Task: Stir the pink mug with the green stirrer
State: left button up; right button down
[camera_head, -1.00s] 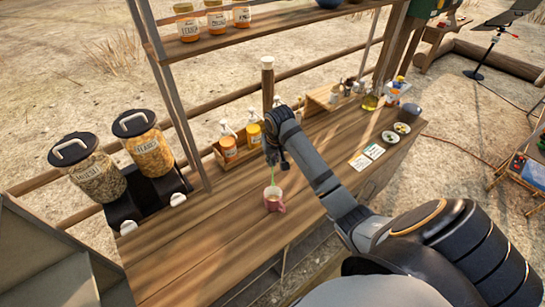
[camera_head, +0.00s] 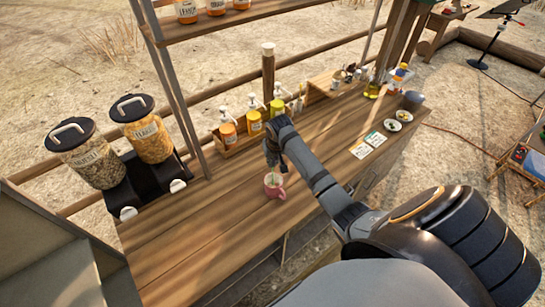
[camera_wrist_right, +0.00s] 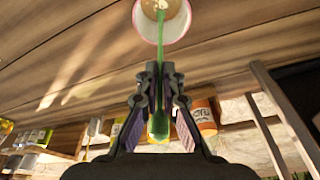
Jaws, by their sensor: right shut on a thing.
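The pink mug (camera_head: 273,187) stands upright on the wooden counter near its front edge. My right gripper (camera_head: 275,164) is above the mug. In the right wrist view the right gripper (camera_wrist_right: 159,75) is shut on the green stirrer (camera_wrist_right: 159,122). The stirrer's far end reaches into the mug; its tip is hidden in the content. In the head view only a little of the stirrer (camera_head: 272,177) shows. My left gripper is not in view.
Two lidded dispensers (camera_head: 142,130) stand at the left of the wooden counter (camera_head: 215,225). Several pump bottles (camera_head: 254,120) stand in a wooden tray behind the mug. Cards (camera_head: 368,145) and two small bowls (camera_head: 397,120) lie to the right. The counter left of the mug is clear.

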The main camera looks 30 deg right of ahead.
jog(key=shift+s+a+f+b, duration=0.1)
jog(key=shift+s+f+b, duration=0.15)
jog(key=shift+f, duration=0.8)
jog(key=shift+s+a+f+b, duration=0.1)
jog(key=shift+f+b, duration=0.2)
jog(key=shift+f, duration=0.7)
